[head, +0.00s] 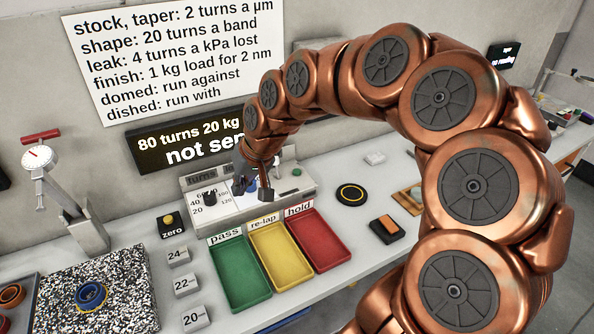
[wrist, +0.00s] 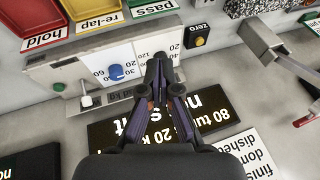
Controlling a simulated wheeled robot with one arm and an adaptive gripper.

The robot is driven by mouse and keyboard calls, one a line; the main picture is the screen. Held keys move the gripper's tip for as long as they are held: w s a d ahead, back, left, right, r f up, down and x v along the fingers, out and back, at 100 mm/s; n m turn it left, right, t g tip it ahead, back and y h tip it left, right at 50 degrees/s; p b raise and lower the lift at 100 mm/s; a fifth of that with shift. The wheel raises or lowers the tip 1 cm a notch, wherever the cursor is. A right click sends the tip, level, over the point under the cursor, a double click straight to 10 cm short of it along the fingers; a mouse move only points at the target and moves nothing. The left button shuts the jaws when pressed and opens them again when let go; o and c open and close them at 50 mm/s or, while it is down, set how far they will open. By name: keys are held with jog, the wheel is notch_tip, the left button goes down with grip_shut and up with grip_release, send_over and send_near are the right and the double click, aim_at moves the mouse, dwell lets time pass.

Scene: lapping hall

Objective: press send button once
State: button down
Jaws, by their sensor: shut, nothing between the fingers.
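A pale control box (head: 300,192) stands against the wall, with a black knob (head: 210,198) and numbered dials. In the wrist view its panel carries a blue knob (wrist: 116,72), a white-tipped lever (wrist: 86,98) and a small green button (wrist: 58,87); I can read no "send" label on any of them. My gripper (head: 265,190) is shut and empty, in front of the box. In the wrist view the fingertips (wrist: 158,70) are over the panel beside the blue knob, apart from the green button, and hide part of a dial. The black display (head: 190,140) reads "80 turns 20 kg" and "not se…", partly hidden by my arm.
Green pass (head: 240,275), yellow re-lap (head: 280,258) and red hold (head: 320,243) trays lie before the box. A yellow zero button (head: 168,220) sits left. A gauge stand (head: 75,205), speckled plate (head: 120,310) and orange-black block (head: 387,229) flank them.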

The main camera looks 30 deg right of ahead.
jog(key=w+d+m+t, duration=0.3)
jog(key=w+d, duration=0.7)
jog(key=w, duration=0.1)
jog(key=m+t+h, duration=0.2)
jog(key=m+h, duration=0.1)
jog(key=m, duration=0.1)
send_over(298, 171)
notch_tip(298, 171, down, 5)
jog(key=shift+s+f, duration=0.1)
jog(key=shift+f, duration=0.1)
jog(key=shift+f, duration=0.1)
notch_tip(298, 171, down, 8)
jog(key=shift+r+b, duration=0.25)
jog(key=shift+b, duration=0.35)
jog(key=shift+f+b, duration=0.3)
jog(key=shift+f, duration=0.25)
jog(key=shift+f+b, duration=0.45)
jog(key=shift+b, duration=0.05)
